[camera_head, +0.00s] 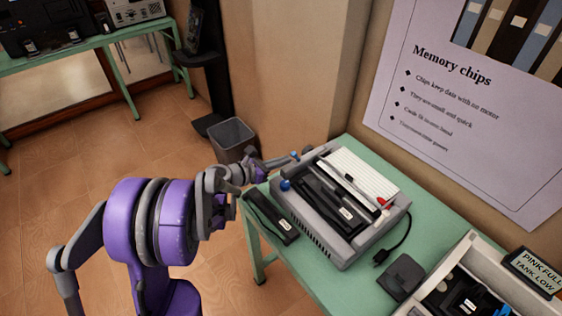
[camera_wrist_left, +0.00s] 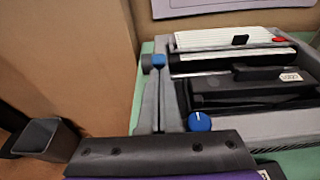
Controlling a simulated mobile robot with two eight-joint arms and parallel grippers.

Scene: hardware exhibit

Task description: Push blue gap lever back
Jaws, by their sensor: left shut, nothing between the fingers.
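A grey printer (camera_head: 335,245) stands on a green table. A small blue lever tip (camera_head: 294,156) is at its back left; it also shows in the left wrist view (camera_wrist_left: 158,61). A round blue knob (camera_head: 285,185) sits nearer on the same side, with a white mark in the left wrist view (camera_wrist_left: 199,121). My left gripper (camera_head: 283,163) reaches in from the left, shut and empty, its fingers close to the blue lever tip. In the left wrist view the fingers (camera_wrist_left: 154,100) point toward that tip. I cannot tell whether they touch it. My right gripper is not in view.
A red lever (camera_head: 383,202) is at the printer's right. A black cartridge (camera_head: 271,217) lies left of the printer, and a dark block (camera_head: 401,276) with a cable lies at front right. An open box (camera_head: 420,300) stands at lower right. A bin (camera_head: 233,138) is on the floor.

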